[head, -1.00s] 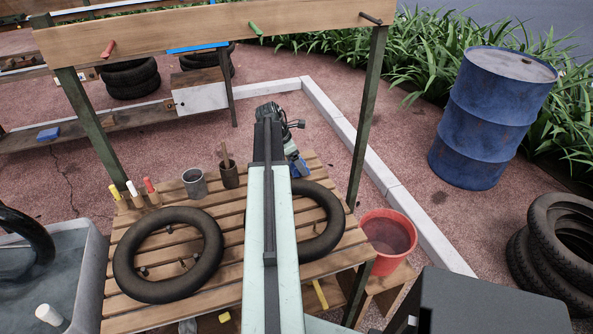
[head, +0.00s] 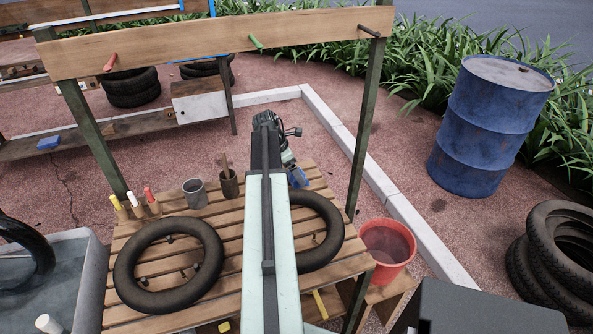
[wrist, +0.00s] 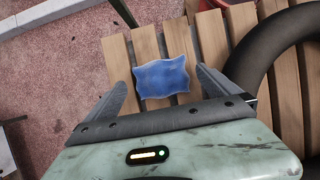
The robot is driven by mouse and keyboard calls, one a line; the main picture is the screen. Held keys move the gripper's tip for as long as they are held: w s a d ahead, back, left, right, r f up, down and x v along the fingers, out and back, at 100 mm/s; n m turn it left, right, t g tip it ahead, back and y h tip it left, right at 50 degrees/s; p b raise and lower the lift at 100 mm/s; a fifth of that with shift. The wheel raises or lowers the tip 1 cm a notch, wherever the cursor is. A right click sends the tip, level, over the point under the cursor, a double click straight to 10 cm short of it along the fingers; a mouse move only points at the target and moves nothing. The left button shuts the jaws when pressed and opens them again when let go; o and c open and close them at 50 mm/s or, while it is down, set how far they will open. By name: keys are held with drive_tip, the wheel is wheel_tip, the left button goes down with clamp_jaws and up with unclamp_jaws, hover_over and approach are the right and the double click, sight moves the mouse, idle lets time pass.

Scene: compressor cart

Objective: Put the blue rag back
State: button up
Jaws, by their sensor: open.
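The blue rag (wrist: 162,76) lies roughly flat on the slatted wooden bench (wrist: 213,42), near its edge. In the wrist view it sits between the two spread fingers of my gripper (wrist: 160,80). The fingers are open and nothing is held. Whether they are level with the rag or above it, I cannot tell. In the head view the rag (head: 298,178) shows beside my gripper, partly hidden by my arm.
Two black tyre rings (head: 168,266) lie on the bench. A grey cup (head: 194,193), a brown pot (head: 228,184) and several markers stand at its back left. Posts carry a pegged beam (head: 215,36) above. A red bucket (head: 388,250) stands at right.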

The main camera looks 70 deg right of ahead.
drive_tip(key=p+v, duration=0.8)
drive_tip(key=v, duration=0.2)
drive_tip(key=w+a+f+m+t, duration=0.1)
drive_tip(key=w+a+m+t, duration=0.1)
drive_tip(key=w+a, duration=1.1)
drive_tip(key=w+a+m+t, duration=0.1)
drive_tip(key=w+a, duration=1)
drive_tip(key=a, duration=0.5)
drive_tip(key=w+a, duration=0.1)
drive_tip(key=a, duration=0.4)
drive_tip(key=w+a+m+y, duration=0.1)
drive_tip(key=a, duration=0.5)
drive_tip(key=w+a+m, duration=0.1)
drive_tip(key=w+a, duration=0.1)
drive_tip(key=a, duration=0.4)
drive_tip(key=shift+w+a+f+t+y, duration=0.1)
drive_tip(key=shift+a+f+t+y, duration=0.1)
drive_tip(key=shift+f+t+y, duration=0.15)
drive_tip(key=a+m+y, duration=0.1)
drive_tip(key=a+m, duration=0.1)
drive_tip(key=a, duration=1.6)
drive_tip(key=shift+s+m, duration=0.4)
drive_tip(key=shift+s, duration=0.05)
